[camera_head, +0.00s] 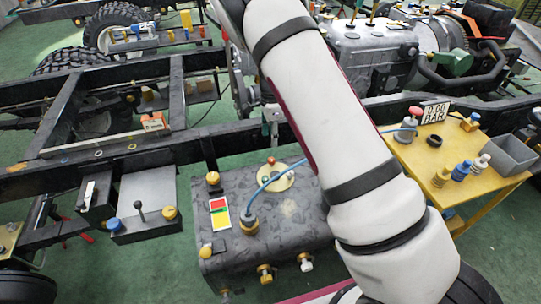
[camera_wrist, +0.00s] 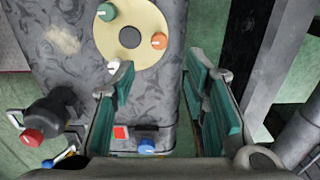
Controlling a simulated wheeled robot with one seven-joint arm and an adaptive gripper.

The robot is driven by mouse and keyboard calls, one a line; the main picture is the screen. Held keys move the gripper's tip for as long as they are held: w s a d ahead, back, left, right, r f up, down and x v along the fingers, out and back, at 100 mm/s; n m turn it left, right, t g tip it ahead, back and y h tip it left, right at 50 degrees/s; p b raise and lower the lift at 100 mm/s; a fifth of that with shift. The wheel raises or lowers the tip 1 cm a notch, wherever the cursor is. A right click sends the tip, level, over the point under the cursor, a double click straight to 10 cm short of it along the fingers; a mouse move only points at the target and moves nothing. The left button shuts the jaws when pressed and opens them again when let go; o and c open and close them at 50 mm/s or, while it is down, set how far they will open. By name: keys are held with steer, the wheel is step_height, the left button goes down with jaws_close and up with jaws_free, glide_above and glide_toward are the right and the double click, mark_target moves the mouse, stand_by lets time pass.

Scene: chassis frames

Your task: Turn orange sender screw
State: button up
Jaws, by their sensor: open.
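The orange sender screw (camera_wrist: 159,40) has a light slot mark and sits near the right edge of a cream round plate (camera_wrist: 134,58) in the wrist view. A green screw (camera_wrist: 107,12) and a white screw (camera_wrist: 114,67) sit on the same plate, around a dark central hole. My gripper (camera_wrist: 162,85) is open with teal pads and nothing between them. In the picture, the orange screw lies just above the gap between the fingertips. The left finger partly overlaps the white screw. In the head view the plate (camera_head: 275,187) is on top of the grey tank; my gripper cannot be made out there.
The mottled grey tank (camera_head: 295,228) carries a blue hose fitting (camera_head: 249,222) and several knobs. A red knob (camera_wrist: 31,137) and a blue knob (camera_wrist: 146,146) show in the wrist view. Dark frame rails run behind the tank. A yellow table (camera_head: 425,165) stands at right.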

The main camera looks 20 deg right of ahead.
mark_target(272, 159)
step_height(272, 159, down, 11)
steer(key=shift+r, duration=0.2)
steer(key=shift+c, duration=0.2)
jaws_close()
